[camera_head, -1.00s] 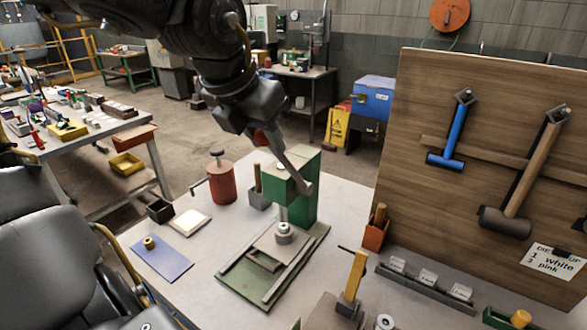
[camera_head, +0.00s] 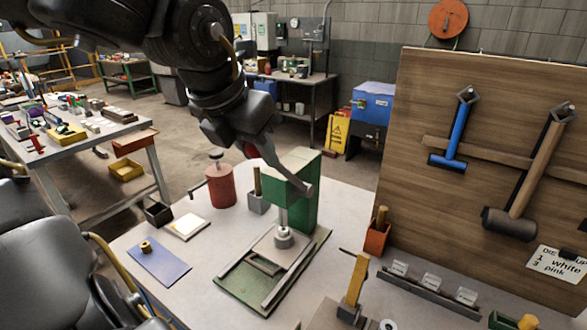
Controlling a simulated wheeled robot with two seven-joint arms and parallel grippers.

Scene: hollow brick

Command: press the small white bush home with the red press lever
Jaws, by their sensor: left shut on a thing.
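The green press (camera_head: 303,200) stands on the bench with its grey lever (camera_head: 290,176) reaching up and left from a pivot at the top. A small red knob (camera_head: 250,151) shows at the lever's upper end. My left gripper (camera_head: 257,140) is shut at that end, on the lever; its fingers are partly hidden by the dark wrist. A small pale grey-white round piece, apparently the bush (camera_head: 283,238), sits upright under the press ram on the base plate (camera_head: 245,284). I cannot tell how deep it sits. My right gripper is not in view.
A red can (camera_head: 220,187), a grey holder (camera_head: 258,204) and a white square tile (camera_head: 186,226) stand left of the press. A brass piece (camera_head: 146,247) sits on a blue mat (camera_head: 160,267). A yellow-handled tool (camera_head: 355,280) and a wooden tool board (camera_head: 410,130) are right.

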